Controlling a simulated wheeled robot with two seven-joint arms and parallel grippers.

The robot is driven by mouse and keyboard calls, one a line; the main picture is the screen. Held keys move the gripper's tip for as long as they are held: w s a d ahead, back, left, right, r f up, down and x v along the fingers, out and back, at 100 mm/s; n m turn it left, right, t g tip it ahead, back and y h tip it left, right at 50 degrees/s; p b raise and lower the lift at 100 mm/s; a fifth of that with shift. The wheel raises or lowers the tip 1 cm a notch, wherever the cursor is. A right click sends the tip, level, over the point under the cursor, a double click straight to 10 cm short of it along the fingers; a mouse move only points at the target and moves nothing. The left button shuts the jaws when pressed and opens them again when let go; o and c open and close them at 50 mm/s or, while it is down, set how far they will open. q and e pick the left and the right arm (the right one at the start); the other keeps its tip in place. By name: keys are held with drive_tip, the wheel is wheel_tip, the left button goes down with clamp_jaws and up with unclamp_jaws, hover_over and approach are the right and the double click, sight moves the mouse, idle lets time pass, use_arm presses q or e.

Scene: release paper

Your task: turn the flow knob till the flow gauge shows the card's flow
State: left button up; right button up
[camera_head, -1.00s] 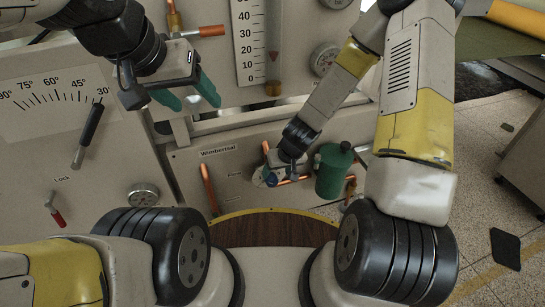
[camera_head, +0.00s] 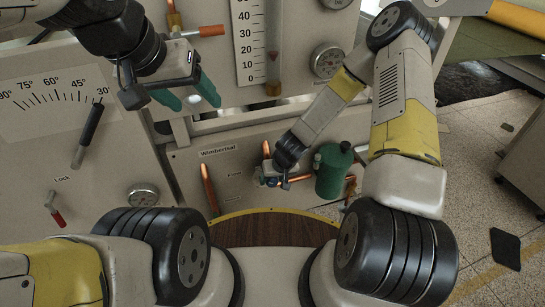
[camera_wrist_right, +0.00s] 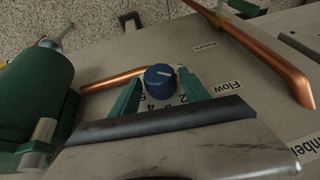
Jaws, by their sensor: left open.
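The flow knob (camera_wrist_right: 160,77) is a round blue knob with a pale mark, on the panel by the word Flow and a row of digits in the right wrist view. My right gripper (camera_wrist_right: 159,86) has one green finger on each side of it, close to its edges; I cannot tell whether they touch it. In the head view my right gripper (camera_head: 272,177) is at the lower panel. A tall glass tube (camera_head: 272,35) beside a 0-to-50 scale, seemingly the flow gauge, has a red triangle a little below 20. My left gripper (camera_head: 190,95) is open and empty. I see no card.
A green cylinder (camera_head: 333,171) stands close right of my right gripper. Copper pipes (camera_head: 210,190) run along the lower panel. Round dials (camera_head: 327,60) and an angle scale with a black lever (camera_head: 88,135) are on the machine. A round wooden surface (camera_head: 270,231) lies in front.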

drive_tip(key=c, duration=1)
drive_tip(key=shift+d, duration=0.1)
drive_tip(key=shift+d+f+m+g+y, duration=0.1)
drive_tip(key=shift+d+m+g+y, duration=0.05)
drive_tip(key=shift+y, duration=0.4)
drive_tip(key=shift+d+m+g+y, duration=0.1)
drive_tip(key=shift+m+g+y, duration=0.05)
drive_tip(key=shift+y, duration=0.4)
drive_tip(key=shift+w+d+f+m+g+y, duration=0.1)
drive_tip(key=shift+m+g+y, duration=0.15)
drive_tip(key=shift+y, duration=0.8)
drive_tip(key=shift+d+f+m+g+y, duration=0.1)
drive_tip(key=shift+m+g+y, duration=0.15)
drive_tip(key=shift+y, duration=0.8)
drive_tip(key=o, duration=1.3)
drive_tip(key=shift+o, duration=0.2)
drive_tip(key=shift+r, duration=0.1)
